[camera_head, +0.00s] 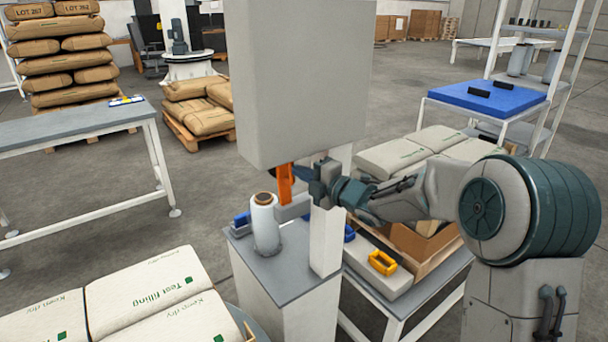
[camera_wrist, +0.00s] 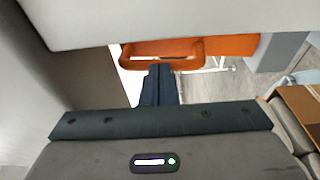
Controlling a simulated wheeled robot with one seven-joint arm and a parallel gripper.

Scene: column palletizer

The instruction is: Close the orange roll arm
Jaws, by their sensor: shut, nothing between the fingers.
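The orange roll arm (camera_head: 285,185) hangs below the big light grey box in the head view, just left of my gripper (camera_head: 318,178). In the wrist view the orange roll arm (camera_wrist: 190,48) shows as a bar with a loop-shaped handle, under the grey housing edge. My gripper (camera_wrist: 160,75) is shut and empty, its fingertips at the near side of the loop. I cannot tell whether they touch it. A white film roll (camera_head: 264,222) with a brown core stands upright on the grey pedestal below and left of the arm.
The large grey box (camera_head: 302,80) is close above my gripper, and a white post (camera_head: 326,240) stands beside it. A yellow handle-like piece (camera_head: 382,262) lies on the low bench at right. White sacks (camera_head: 150,290) fill the front left. Open floor lies at left.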

